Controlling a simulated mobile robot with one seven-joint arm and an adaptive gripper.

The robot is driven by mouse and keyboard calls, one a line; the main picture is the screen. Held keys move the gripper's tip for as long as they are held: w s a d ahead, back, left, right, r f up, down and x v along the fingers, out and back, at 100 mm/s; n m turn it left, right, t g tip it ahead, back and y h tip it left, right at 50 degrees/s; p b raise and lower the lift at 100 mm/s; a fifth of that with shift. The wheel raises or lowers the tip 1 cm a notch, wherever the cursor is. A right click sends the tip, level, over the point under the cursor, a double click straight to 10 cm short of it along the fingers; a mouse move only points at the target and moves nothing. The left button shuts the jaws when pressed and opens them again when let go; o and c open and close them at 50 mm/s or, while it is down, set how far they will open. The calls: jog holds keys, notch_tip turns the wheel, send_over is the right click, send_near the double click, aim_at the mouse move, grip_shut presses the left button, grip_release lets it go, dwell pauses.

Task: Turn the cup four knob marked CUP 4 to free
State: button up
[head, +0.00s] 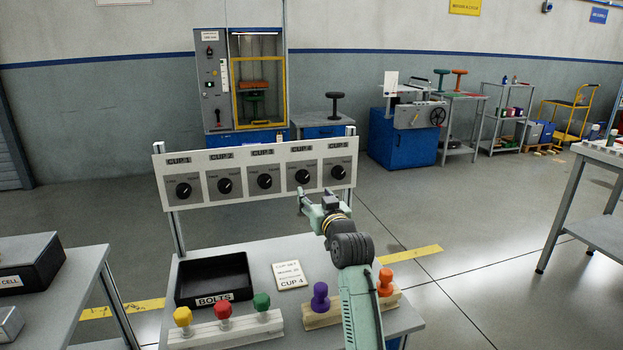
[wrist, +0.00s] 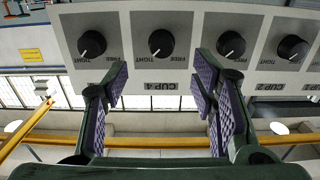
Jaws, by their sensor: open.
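The CUP 4 knob (head: 302,177) is black and round, fourth from the left on a white panel (head: 330,197). In the upside-down wrist view, the CUP 4 knob (wrist: 161,42) lies above its CUP 4 label (wrist: 161,86). Its white pointer mark leans toward the TIGHT side. My gripper (head: 306,198) is just below this knob in the head view. In the wrist view, my gripper (wrist: 162,80) is open and empty, its purple-padded fingers to either side of the label. The fingers do not touch the knob.
Other knobs flank it, including the CUP 3 knob (head: 265,181) and the CUP 5 knob (head: 338,172). Below the panel, the table holds a black BOLTS tray (head: 214,298), a CUP 4 card (head: 290,275) and coloured pegs in blocks. The air before the panel is clear.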

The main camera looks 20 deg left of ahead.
aim_at(304, 180)
jog(key=p+x, duration=0.2)
jog(key=x, duration=0.7)
jog(key=shift+w+a+r, duration=0.1)
jog(key=shift+w+a, duration=0.05)
jog(key=shift+a, duration=0.15)
jog(key=shift+c, duration=0.2)
jog(key=c, duration=1.1)
